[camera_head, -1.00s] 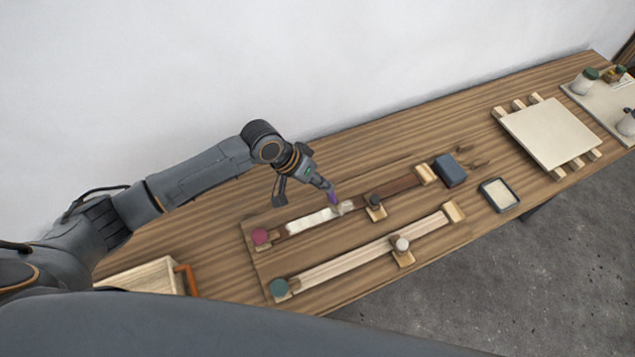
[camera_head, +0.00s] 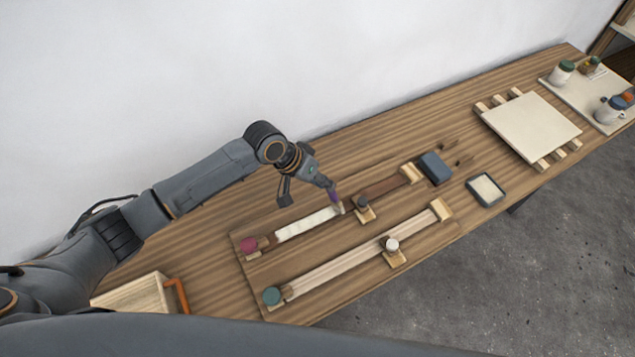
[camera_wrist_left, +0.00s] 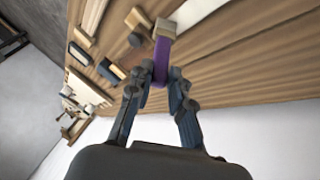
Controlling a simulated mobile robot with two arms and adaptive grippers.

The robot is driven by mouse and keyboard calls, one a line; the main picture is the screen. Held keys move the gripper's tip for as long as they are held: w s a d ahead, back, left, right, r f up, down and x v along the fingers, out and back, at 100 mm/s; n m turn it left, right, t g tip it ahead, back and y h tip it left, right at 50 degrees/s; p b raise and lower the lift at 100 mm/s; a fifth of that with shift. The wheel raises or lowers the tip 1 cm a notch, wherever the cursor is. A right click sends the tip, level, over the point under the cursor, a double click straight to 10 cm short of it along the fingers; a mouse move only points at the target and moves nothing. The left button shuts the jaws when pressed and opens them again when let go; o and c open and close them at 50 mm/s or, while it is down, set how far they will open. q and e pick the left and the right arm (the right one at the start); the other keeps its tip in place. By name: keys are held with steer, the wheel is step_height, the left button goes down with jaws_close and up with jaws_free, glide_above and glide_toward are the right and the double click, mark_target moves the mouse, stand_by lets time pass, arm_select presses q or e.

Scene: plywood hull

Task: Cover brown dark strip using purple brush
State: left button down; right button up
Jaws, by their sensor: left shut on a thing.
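My left gripper (camera_head: 328,186) is shut on the purple brush (camera_head: 334,197), which also shows between the fingers in the left wrist view (camera_wrist_left: 161,62). The brush's pale bristle end meets the dark brown strip (camera_head: 383,187) near its middle. The left part of this strip bears a white coat (camera_head: 309,224); the right part is bare dark brown. A dark round knob (camera_head: 361,203) on a small wooden block sits beside the strip, just right of the brush. My right gripper is not in view.
A parallel pale strip (camera_head: 345,266) lies nearer the front, with a teal knob (camera_head: 271,296) and a white knob (camera_head: 391,244). A red knob (camera_head: 248,245) is at the left end. A blue block (camera_head: 435,168) and a tray (camera_head: 486,189) stand right.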

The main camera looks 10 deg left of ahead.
arm_select(q)
steer(key=shift+w, duration=0.1)
steer(key=shift+w+d, duration=0.6)
steer(key=shift+d, duration=0.25)
steer(key=shift+r, duration=0.1)
steer(key=shift+r, duration=2.9)
